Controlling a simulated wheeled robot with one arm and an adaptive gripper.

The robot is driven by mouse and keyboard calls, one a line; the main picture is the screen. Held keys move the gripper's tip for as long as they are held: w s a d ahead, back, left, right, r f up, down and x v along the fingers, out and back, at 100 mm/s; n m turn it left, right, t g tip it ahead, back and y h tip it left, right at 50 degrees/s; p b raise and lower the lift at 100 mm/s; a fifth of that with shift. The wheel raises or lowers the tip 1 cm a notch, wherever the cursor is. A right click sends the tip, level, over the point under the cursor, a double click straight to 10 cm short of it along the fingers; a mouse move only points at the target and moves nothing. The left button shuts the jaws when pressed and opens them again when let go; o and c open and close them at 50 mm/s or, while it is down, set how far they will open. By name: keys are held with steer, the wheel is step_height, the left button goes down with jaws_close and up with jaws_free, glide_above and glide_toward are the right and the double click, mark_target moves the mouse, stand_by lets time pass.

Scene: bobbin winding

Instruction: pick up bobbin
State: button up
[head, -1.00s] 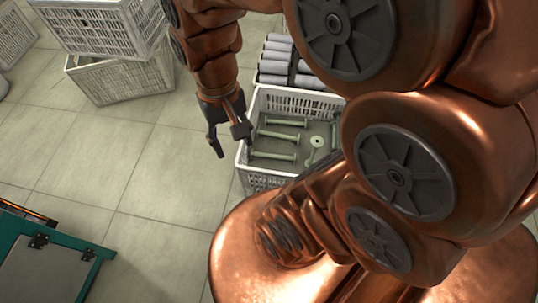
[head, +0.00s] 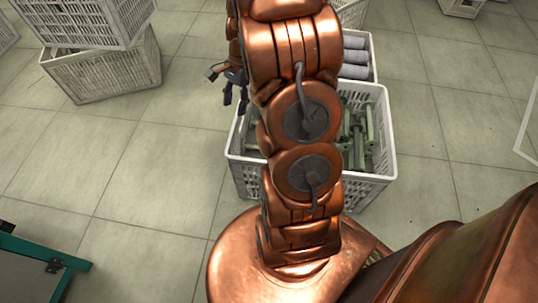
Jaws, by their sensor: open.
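Several green bobbins (head: 360,136) lie in a white slatted crate (head: 378,186) on the floor, in the middle of the head view. My copper arm crosses in front of the crate and hides its middle and part of the bobbins. My gripper (head: 235,96) is at the crate's upper left, above and beyond its rim in the picture. Its dark fingers are apart and hold nothing. I cannot tell its height above the crate.
A crate of grey-white rolls (head: 355,58) stands right behind the bobbin crate. Stacked white crates (head: 105,75) stand at the upper left. A teal-framed table (head: 45,257) is at the lower left. Tiled floor (head: 140,170) is clear between them.

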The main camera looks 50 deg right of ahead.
steer(key=shift+w+d+f+m+t+y+b, duration=0.15)
steer(key=shift+d+f+m+t+b, duration=0.3)
steer(key=shift+d+f+m+b, duration=3.7)
steer(key=shift+w+d+f+n+t+y+b, duration=0.25)
steer(key=shift+d+f, duration=1.05)
steer(key=shift+f, duration=6.3)
steer(key=shift+s+d+f+m+t+y+b, duration=0.15)
steer(key=shift+d+f+m+t+b, duration=0.45)
steer(key=shift+d+f+m+b, duration=3.4)
steer(key=a+f+n, duration=0.1)
steer(key=f, duration=0.1)
steer(key=a+f+n, duration=0.1)
steer(key=f+n, duration=0.1)
steer(key=f, duration=0.1)
steer(key=a+f+n+p, duration=0.1)
steer(key=a+f, duration=0.1)
steer(key=shift+f+n, duration=0.25)
steer(key=shift+n, duration=0.05)
steer(key=shift+w+a+f, duration=0.1)
steer(key=shift+a+f, duration=0.15)
steer(key=shift+f, duration=0.15)
steer(key=shift+c, duration=0.3)
jaws_close()
